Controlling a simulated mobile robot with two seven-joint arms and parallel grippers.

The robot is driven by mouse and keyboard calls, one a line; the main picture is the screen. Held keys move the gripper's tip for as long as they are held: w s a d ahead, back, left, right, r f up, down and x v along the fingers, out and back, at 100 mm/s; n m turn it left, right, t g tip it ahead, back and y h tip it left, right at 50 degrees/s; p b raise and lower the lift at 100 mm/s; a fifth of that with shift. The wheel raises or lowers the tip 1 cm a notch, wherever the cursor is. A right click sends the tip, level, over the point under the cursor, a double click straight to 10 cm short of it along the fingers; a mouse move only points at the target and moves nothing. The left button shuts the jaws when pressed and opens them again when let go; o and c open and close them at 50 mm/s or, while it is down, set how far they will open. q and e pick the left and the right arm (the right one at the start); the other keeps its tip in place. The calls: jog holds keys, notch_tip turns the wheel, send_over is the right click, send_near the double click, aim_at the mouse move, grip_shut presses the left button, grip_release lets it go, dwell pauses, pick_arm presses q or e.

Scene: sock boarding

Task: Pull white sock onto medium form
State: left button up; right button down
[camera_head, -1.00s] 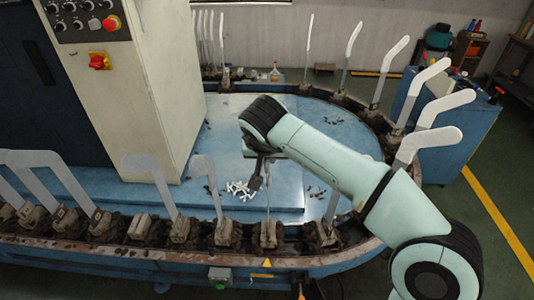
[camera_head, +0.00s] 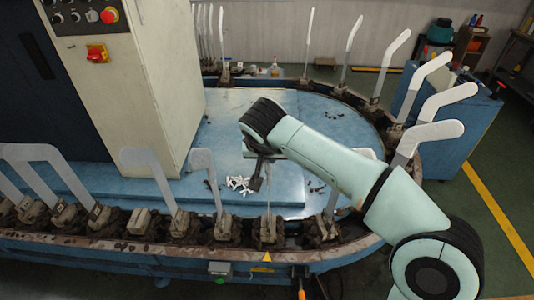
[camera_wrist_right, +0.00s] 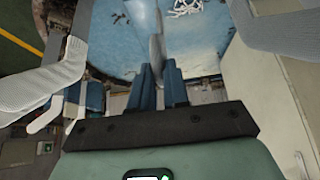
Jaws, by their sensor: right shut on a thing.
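My right gripper (camera_head: 258,172) is above the front centre of the machine, over a thin form seen edge-on (camera_head: 268,208). The right wrist view shows its two blue fingers (camera_wrist_right: 160,88) close together on a pale smooth strip (camera_wrist_right: 150,30), which looks like the white sock. How far the sock sits around a form is hidden. Which form is the medium one cannot be told by sight. My left gripper is not in view.
Pale upright forms (camera_head: 203,170) line the oval track in holders, close on both sides. Two show beside my right gripper in the wrist view (camera_wrist_right: 45,85) (camera_wrist_right: 290,28). A control cabinet (camera_head: 160,80) stands at the left.

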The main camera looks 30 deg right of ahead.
jog(key=c, duration=1)
grip_release()
jog(key=shift+c, duration=0.2)
pick_arm(q)
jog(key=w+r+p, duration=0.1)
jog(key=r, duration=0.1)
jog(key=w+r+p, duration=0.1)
jog(key=p, duration=0.1)
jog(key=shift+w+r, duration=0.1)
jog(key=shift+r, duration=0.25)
pick_arm(e)
jog(key=v, duration=1.3)
jog(key=shift+s, duration=0.15)
